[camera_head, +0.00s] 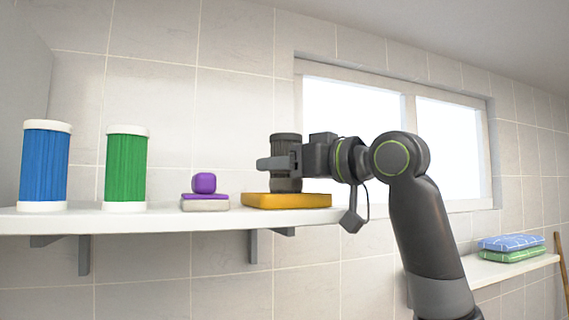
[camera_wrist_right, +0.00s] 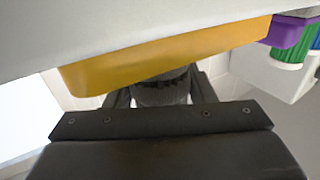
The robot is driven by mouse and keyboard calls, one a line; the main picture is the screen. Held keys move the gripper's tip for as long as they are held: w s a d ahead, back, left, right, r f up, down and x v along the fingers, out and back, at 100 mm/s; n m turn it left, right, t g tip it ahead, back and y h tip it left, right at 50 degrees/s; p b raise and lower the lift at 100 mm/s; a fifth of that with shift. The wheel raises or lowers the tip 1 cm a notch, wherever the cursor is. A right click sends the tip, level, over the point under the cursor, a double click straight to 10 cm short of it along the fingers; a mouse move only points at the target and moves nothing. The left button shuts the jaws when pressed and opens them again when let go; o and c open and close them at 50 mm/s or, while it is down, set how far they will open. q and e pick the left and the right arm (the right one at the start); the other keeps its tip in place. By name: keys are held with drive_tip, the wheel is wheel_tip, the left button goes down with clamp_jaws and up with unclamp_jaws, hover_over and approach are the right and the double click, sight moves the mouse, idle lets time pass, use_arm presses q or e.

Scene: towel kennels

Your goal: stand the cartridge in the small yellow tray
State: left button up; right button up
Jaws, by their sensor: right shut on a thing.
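A dark grey ribbed cartridge (camera_head: 286,143) is upright at the small yellow tray (camera_head: 287,201) on the shelf. My right gripper (camera_head: 279,163) is shut on it from the right, around its middle. The cartridge's lower end is level with the tray's rim; I cannot tell whether it rests on the tray floor. In the right wrist view, which is upside down, the cartridge (camera_wrist_right: 160,93) sits between the two fingers (camera_wrist_right: 160,98) and meets the yellow tray (camera_wrist_right: 150,60). My left gripper is not in view.
A blue cartridge (camera_head: 45,165) and a green cartridge (camera_head: 126,168) stand on the white shelf (camera_head: 150,220) to the left. A purple block (camera_head: 204,183) sits on a small purple-and-white stack (camera_head: 205,202) beside the tray. Folded towels (camera_head: 512,247) lie on a lower shelf at right.

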idle(0.3)
drive_tip(key=o, duration=1.1)
drive_tip(key=shift+f, duration=0.1)
drive_tip(key=shift+s+d, duration=0.2)
drive_tip(key=shift+d, duration=0.05)
drive_tip(key=b+v, duration=0.5)
drive_tip(key=v, duration=1.2)
drive_tip(key=shift+b, duration=0.4)
